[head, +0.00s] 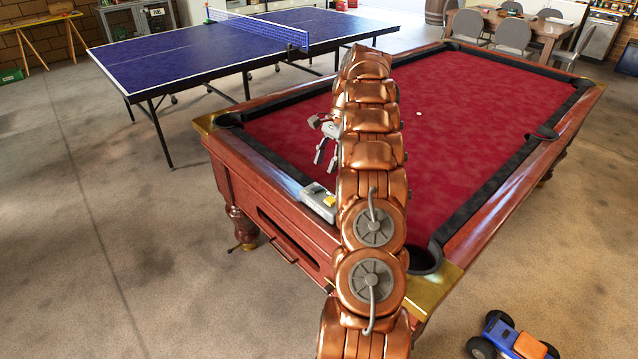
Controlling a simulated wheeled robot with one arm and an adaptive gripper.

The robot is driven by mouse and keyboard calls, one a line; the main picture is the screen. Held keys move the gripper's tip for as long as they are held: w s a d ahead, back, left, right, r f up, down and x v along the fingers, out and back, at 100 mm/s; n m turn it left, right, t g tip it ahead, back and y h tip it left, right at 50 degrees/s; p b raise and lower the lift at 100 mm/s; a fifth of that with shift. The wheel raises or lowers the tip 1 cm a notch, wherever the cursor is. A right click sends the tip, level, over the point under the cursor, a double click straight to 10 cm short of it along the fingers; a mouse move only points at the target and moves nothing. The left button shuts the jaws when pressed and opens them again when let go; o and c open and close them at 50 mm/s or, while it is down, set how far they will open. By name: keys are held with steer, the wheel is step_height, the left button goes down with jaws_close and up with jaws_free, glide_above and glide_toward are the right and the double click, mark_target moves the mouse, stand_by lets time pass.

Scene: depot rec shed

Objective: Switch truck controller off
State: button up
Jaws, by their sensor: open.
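A grey box-shaped controller (313,197) with a small yellow part lies on the near wooden rail of the pool table. My copper-coloured arm passes close along its right side and may hide part of it. The switch position is too small to tell. My gripper (324,166) is open and empty, with its two pale fingers pointing down. In the picture it is just above the controller and apart from it. A blue toy truck (503,335) with an orange top and black wheels stands on the floor at the bottom right, partly cut off by the frame.
The pool table (470,100) has red cloth with a small white ball (418,113) on it. A blue table-tennis table (190,55) stands behind to the left. Chairs (512,35) surround a wooden table at the back right. The concrete floor at left is clear.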

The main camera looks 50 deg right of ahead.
mark_target(318, 188)
steer(key=shift+p+x, duration=0.6)
steer(key=shift+x, duration=2.85)
steer(key=shift+d+f, duration=0.1)
steer(key=shift+d, duration=0.05)
jaws_close()
